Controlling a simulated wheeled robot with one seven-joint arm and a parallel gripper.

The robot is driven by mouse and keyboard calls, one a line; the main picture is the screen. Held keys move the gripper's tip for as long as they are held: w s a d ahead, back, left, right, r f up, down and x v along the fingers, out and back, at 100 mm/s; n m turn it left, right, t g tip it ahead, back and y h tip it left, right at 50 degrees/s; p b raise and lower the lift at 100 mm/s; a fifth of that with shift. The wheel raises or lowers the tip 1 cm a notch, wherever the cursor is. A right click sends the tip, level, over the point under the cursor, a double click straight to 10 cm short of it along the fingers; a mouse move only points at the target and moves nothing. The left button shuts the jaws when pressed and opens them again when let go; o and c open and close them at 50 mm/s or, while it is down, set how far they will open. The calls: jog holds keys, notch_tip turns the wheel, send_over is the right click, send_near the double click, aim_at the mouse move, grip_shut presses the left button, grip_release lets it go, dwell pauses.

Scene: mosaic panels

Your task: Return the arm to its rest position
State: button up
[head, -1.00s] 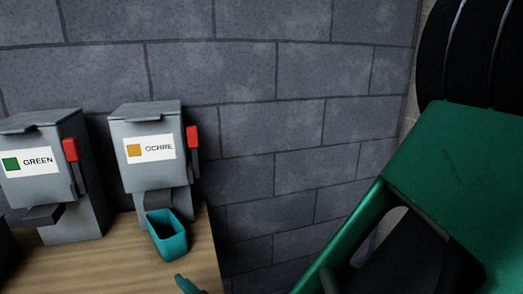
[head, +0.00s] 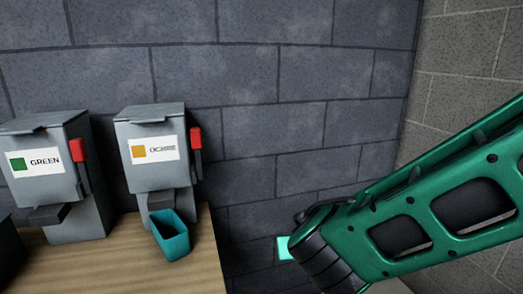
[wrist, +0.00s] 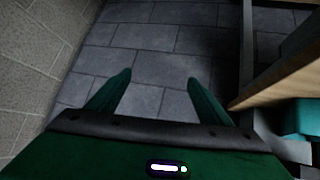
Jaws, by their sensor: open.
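My gripper (wrist: 158,82) shows in the wrist view with its two green fingers spread apart and nothing between them. It points down toward a grey tiled floor, beside the wooden table. In the head view my green arm reaches in from the right, and the gripper's fingers are not visible there.
A wooden table (head: 120,275) bears a grey GREEN dispenser (head: 75,205) and a grey OCHRE dispenser (head: 150,112), both with red levers. A teal cup (head: 172,242) stands below the OCHRE spout. The table edge (wrist: 275,85) is right of my gripper. Walls stand behind and right.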

jog(key=s+d+m+g+h, duration=0.1)
jog(key=s+d+m+g, duration=0.2)
jog(key=d, duration=0.8)
jog(key=s+d+m+g+h, duration=0.1)
jog(key=s+d+m+g, duration=0.2)
jog(key=d, duration=0.9)
jog(key=s+d+r+g+y, duration=0.1)
jog(key=s+d, duration=0.2)
jog(key=s, duration=0.6)
jog(key=s+d+m+g+y, duration=0.1)
jog(key=s+d, duration=0.3)
jog(key=s, duration=0.5)
jog(key=shift+s+d+r+g+y, duration=0.15)
jog(key=shift+s+r+g+y, duration=0.25)
jog(key=shift+g+y, duration=0.3)
